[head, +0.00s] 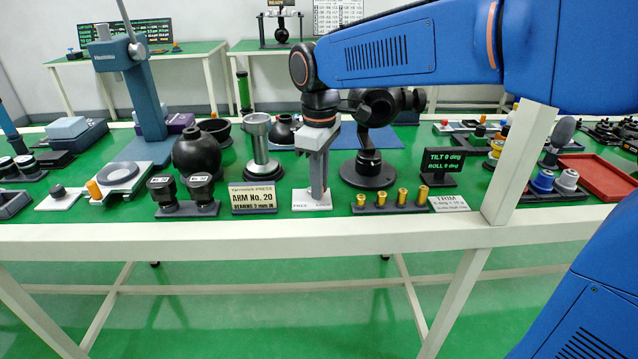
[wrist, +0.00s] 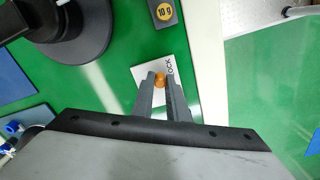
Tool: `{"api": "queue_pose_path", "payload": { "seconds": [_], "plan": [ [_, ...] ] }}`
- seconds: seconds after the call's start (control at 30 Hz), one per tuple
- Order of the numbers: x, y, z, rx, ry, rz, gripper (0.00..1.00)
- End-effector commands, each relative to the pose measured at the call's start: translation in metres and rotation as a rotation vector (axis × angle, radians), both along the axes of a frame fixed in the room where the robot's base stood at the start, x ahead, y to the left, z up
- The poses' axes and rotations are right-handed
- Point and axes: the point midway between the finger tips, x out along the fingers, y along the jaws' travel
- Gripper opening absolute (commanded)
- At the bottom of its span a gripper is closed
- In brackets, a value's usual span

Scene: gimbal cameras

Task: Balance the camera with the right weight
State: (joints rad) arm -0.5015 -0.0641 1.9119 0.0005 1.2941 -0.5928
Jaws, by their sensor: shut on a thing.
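My gripper (head: 318,196) points straight down at a white plate (head: 300,203) marked FREE and LOCK. In the wrist view my gripper (wrist: 161,84) is shut on a small orange-brown round knob (wrist: 160,79) over that plate. The head view hides the knob behind the fingers. The black gimbal stand with the camera (head: 376,106) is behind my wrist, partly hidden, on a round black base (head: 366,174). Several brass weights (head: 402,196) stand upright in a dark rack to the right. A display (head: 443,160) reads TILT 0 deg, ROLL 0 deg.
A TRIM card (head: 448,204) lies right of the rack. An ARM No. 20 sign (head: 253,197) and black blocks (head: 200,190) stand to the left. A red tray (head: 597,176) is at far right. The table's white front edge (head: 250,240) is close.

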Motion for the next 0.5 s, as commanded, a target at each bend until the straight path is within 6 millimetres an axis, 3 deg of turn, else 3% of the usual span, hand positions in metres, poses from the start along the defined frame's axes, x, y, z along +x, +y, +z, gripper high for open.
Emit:
{"api": "queue_pose_path", "payload": {
  "seconds": [0.17,0.2,0.27,0.5],
  "plan": [
    [0.0006,-0.0003,0.0008,0.0,-0.002,0.0,0.0],
    [0.0006,-0.0003,0.0008,0.0,-0.002,-0.001,0.21],
    [0.0005,-0.0004,0.0007,0.0,-0.002,-0.001,0.33],
    [0.0004,-0.0002,0.0004,0.0,-0.001,-0.001,0.33]
  ]
}}
